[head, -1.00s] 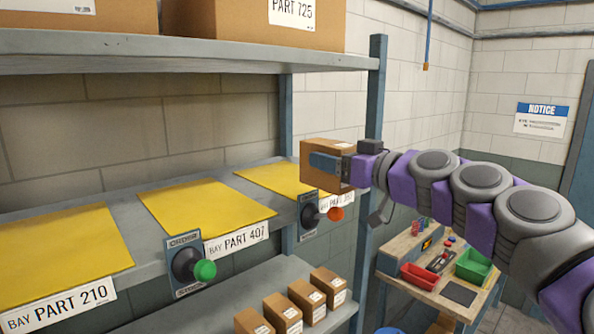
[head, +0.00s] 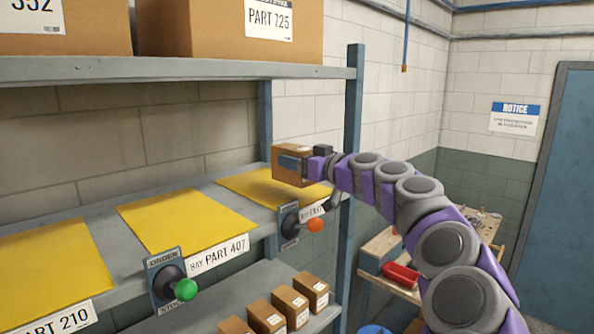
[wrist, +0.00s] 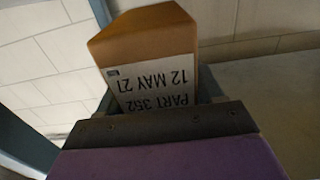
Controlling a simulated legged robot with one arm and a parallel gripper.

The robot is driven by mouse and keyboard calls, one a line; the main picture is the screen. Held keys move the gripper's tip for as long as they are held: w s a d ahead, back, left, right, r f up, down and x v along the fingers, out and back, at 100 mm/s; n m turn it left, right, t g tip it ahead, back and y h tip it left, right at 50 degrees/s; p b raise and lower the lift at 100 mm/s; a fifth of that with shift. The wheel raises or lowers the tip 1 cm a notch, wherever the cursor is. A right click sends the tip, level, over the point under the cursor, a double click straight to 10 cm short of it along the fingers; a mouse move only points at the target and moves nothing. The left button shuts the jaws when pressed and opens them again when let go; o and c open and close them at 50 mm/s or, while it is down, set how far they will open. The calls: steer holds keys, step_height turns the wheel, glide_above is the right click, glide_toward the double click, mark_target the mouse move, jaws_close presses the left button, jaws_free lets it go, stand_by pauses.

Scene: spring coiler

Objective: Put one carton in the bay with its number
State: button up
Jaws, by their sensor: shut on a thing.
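My gripper (head: 292,166) is shut on a small brown carton (head: 290,152) and holds it over the right end of the middle shelf. In the wrist view the carton (wrist: 150,45) shows a white label, upside down, reading PART 352, 12 MAY 21. Below and around it is the rightmost yellow bay mat (head: 245,188). That bay's label (head: 312,213) is partly hidden and too small to read surely. The middle mat (head: 185,220) has the label BAY PART 407 (head: 217,255). The left mat (head: 50,262) has the label PART 210 (head: 60,319). All three mats look bare.
A lever with a green knob (head: 186,289) stands before the middle bay, one with an orange knob (head: 315,225) before the right bay. Several small cartons (head: 290,306) sit on the lower shelf. Large boxes (head: 228,28) fill the shelf above. A blue post (head: 351,150) stands close to my gripper.

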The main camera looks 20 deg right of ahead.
steer(key=shift+w+d+r, duration=0.1)
steer(key=shift+w, duration=0.05)
steer(key=shift+w+f, duration=0.1)
steer(key=shift+f, duration=0.15)
steer(key=shift+f+p, duration=0.4)
steer(key=shift+f, duration=1.15)
steer(key=o, duration=1.5)
steer(key=b+v, duration=0.2)
steer(key=v, duration=1)
steer(key=shift+b, duration=0.3)
